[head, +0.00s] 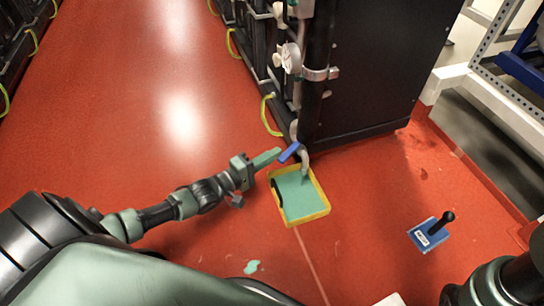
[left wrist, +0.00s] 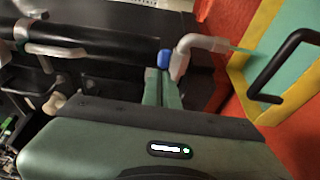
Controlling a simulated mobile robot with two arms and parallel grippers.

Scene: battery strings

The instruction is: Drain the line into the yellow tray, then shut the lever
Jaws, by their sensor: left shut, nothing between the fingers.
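The yellow tray (head: 325,208) lies on the red floor below the pipe and holds green liquid. Its black handle (left wrist: 278,72) shows in the left wrist view. A grey spout (head: 304,159) bends down over the tray's far end. A thin green stream (left wrist: 243,50) leaves its mouth in the left wrist view. The blue lever (head: 289,152) sits on the valve beside the spout; its end (left wrist: 164,58) also shows in the left wrist view. My left gripper (head: 277,153) is shut and empty, its tips right at the lever. I cannot tell whether they touch. My right gripper is out of view.
The left floor is clear.

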